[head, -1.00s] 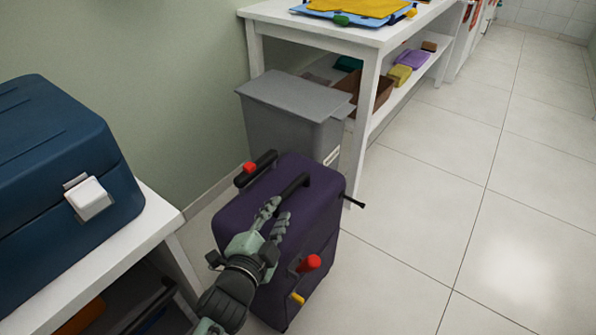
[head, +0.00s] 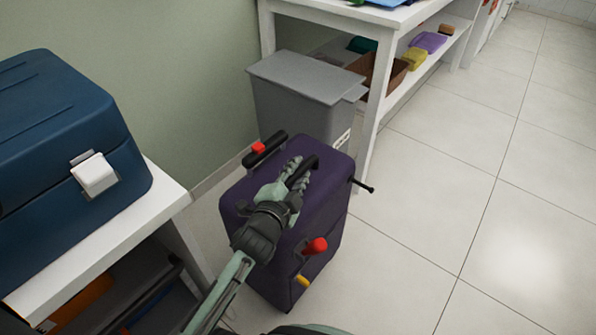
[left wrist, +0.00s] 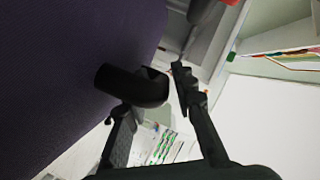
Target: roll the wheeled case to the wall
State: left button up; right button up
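The dark purple wheeled case (head: 330,170) stands upright on the floor, beside the green wall (head: 190,80). It has a black top handle (head: 312,165), a black bar with a red button (head: 258,148), and a red knob (head: 316,245) on its side. My left gripper (head: 297,175) is at the top handle. In the left wrist view, its fingers are spread apart, with the black handle (left wrist: 135,86) between them; firm contact on both sides does not show. The case's wheels are hidden. My right gripper is in neither view.
A grey lidded bin (head: 305,78) stands just behind the case, by a white shelf table (head: 372,105). A white bench (head: 120,215) with a blue box (head: 60,140) is at the left. The tiled floor (head: 440,190) at the right is clear.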

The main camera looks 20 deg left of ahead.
aim_at(266, 157)
pick_arm(q)
grip_shut()
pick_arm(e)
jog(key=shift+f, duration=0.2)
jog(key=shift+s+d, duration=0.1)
